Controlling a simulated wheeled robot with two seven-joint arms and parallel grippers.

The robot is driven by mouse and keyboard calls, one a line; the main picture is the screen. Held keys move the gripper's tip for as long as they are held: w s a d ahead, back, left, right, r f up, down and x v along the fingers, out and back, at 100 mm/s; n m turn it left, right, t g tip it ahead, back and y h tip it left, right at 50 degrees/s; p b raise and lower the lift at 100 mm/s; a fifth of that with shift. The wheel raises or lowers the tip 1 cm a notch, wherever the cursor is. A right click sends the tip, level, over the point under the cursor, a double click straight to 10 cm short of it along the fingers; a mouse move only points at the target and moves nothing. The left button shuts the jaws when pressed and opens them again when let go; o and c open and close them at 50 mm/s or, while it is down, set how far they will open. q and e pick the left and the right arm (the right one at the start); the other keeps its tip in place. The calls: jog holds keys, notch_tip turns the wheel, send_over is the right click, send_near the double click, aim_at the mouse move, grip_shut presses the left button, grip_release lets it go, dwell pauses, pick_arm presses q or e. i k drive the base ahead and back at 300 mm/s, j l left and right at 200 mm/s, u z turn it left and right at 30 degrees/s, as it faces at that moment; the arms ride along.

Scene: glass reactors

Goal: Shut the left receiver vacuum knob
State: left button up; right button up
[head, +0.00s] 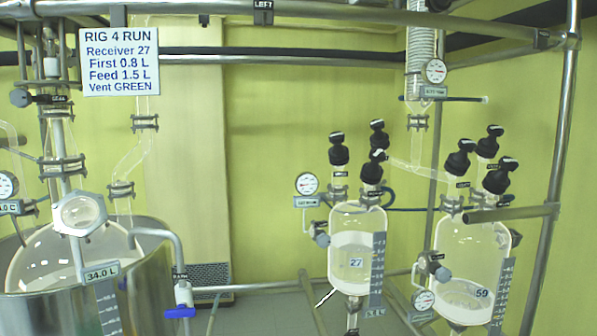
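The left receiver (358,225) is a clear glass vessel tagged 27, holding liquid, in the middle right of the head view. Several black knobs stand on its top: a left one (338,152), a rear one (378,133) and a front right one (371,171). Each has a white mark on its cap. The small labels under them are too small to read, so I cannot tell which is the vacuum knob or whether it is open. Neither of my grippers is in view.
A right receiver (470,240) tagged 59 has similar black knobs. A gauge (307,184) sits left of the left receiver. A steel vessel (140,290) with a blue-handled valve (180,312) fills the lower left. Steel rails (560,130) frame the right. A sign (121,62) hangs upper left.

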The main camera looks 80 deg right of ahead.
aim_at(376, 158)
jog(key=z, duration=3.2)
